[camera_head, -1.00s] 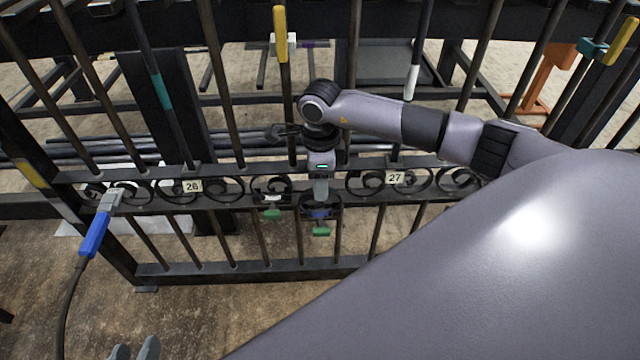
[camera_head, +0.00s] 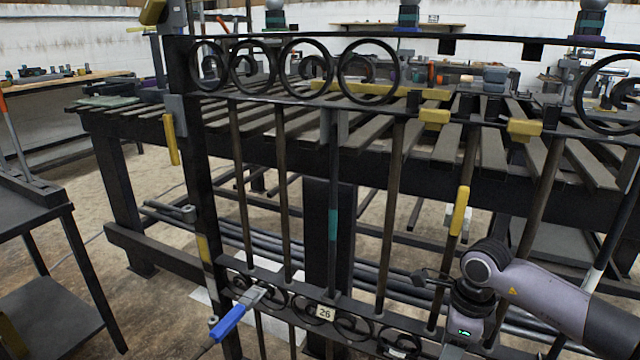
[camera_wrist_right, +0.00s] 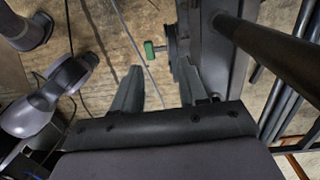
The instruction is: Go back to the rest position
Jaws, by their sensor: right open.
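My right arm comes in from the right in the head view and bends down in front of the scroll gate (camera_head: 392,190). Its gripper tips are not clear there. In the right wrist view my right gripper (camera_wrist_right: 162,88) is open, with nothing between its two dark fingers. A green-ended clamp part (camera_wrist_right: 149,50) shows beyond the fingertips, apart from them, beside a dark gate member. My left gripper is not in view.
Yellow clamps (camera_head: 523,128) hang along the upper rail. A slatted bench stands behind the gate. A dark cart (camera_head: 45,265) stands at left.

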